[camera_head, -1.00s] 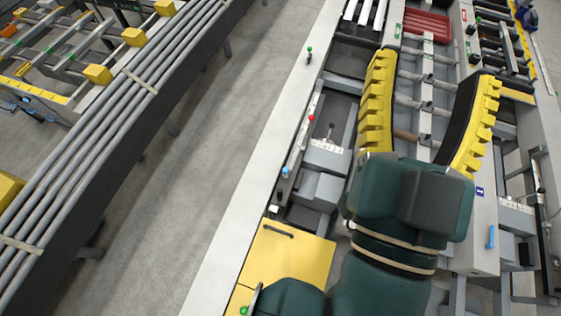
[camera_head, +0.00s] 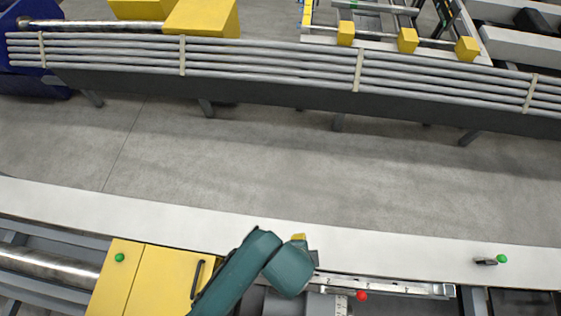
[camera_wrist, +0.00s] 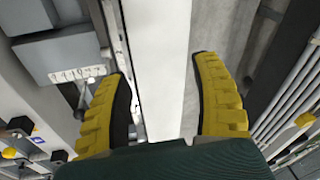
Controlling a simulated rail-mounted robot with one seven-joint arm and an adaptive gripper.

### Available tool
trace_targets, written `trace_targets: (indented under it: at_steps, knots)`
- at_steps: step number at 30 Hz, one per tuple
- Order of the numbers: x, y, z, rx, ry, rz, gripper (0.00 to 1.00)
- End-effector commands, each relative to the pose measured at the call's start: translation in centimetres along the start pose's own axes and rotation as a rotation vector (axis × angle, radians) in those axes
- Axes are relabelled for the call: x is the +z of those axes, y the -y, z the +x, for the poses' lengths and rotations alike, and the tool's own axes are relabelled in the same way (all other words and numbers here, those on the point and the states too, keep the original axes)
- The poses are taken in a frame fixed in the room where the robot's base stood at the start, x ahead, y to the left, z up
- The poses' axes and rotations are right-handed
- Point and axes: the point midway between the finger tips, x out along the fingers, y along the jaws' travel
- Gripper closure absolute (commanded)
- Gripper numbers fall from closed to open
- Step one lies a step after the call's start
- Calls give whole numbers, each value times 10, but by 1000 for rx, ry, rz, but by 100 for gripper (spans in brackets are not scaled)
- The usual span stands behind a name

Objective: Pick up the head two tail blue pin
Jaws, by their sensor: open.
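I cannot make out a blue pin for certain in either view. My teal arm covers part of the near rail in the head view, where a pin may be hidden. My gripper (camera_wrist: 157,66) is open and empty in the wrist view, with its two yellow ribbed fingers wide apart. The white rail (camera_wrist: 160,70) runs between and beyond them. In the head view only a small yellow part of my gripper (camera_head: 299,238) shows, above the near white rail. A small blue mark (camera_wrist: 38,140) at the lower left of the wrist view is too small to identify.
A green-topped knob (camera_head: 502,258) and a red knob (camera_head: 361,295) are right of my arm. Another green knob (camera_head: 120,257) sits on the yellow cover (camera_head: 150,280). Bundled grey bars (camera_head: 270,65) lie across the aisle. The floor (camera_head: 330,180) between is clear.

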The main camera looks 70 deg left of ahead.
Motion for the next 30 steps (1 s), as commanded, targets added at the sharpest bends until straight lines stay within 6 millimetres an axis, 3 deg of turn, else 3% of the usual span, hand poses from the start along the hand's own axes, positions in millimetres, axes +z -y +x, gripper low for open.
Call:
trace_targets:
  at_steps: [1,3,6,8,18,26,30]
  knots:
    - [30,-18,24,67,74,11,35]
    - [57,-36,35,139,142,32,35]
    - [73,-48,43,187,183,47,35]
    - [76,-51,51,194,188,51,35]
    - [90,-65,127,190,185,50,35]
    - [96,-70,156,189,184,50,35]
    - [104,-76,181,190,185,50,35]
